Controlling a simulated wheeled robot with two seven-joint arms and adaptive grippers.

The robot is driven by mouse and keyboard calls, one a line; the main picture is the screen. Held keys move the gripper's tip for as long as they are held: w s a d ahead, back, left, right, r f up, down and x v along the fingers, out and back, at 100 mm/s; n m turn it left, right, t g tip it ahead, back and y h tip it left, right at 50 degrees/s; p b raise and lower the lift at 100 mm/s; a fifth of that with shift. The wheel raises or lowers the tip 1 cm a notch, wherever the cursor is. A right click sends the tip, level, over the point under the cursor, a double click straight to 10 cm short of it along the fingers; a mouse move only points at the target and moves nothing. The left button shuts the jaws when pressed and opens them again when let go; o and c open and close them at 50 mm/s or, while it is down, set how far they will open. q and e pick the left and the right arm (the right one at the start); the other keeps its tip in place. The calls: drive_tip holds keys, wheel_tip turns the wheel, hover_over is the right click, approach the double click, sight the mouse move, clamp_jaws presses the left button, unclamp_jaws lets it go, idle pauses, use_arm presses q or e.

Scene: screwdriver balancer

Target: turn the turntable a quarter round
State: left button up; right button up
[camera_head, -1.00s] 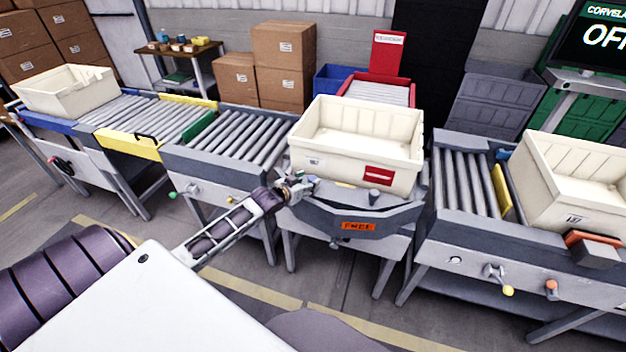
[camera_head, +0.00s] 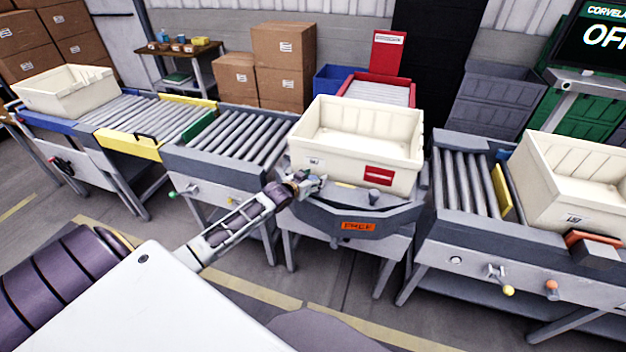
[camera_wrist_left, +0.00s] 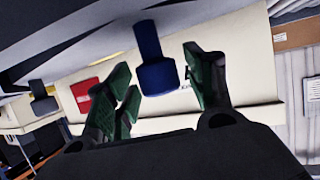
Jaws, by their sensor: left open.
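The turntable (camera_head: 335,222) stands in the middle of the head view, with an orange "FREE" label on its front. A cream tote (camera_head: 350,157) with a red label rests on it; the tote also shows in the left wrist view (camera_wrist_left: 255,55). A grey peg (camera_head: 374,197) stands at the turntable's front. My left gripper (camera_head: 313,183) is at the turntable's front left, just below the tote's corner. In the left wrist view its green-padded fingers (camera_wrist_left: 160,88) are open, with a blue peg (camera_wrist_left: 156,72) between them; contact cannot be told. My right gripper is not in view.
Roller conveyors flank the turntable on the left (camera_head: 235,137) and right (camera_head: 465,183). Another cream tote (camera_head: 570,190) sits on the right conveyor and one (camera_head: 65,92) at the far left. A red-framed conveyor (camera_head: 378,92) lies behind.

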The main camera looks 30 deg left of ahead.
use_arm(q)
clamp_jaws()
idle(0.3)
drive_tip(key=shift+d, duration=0.1)
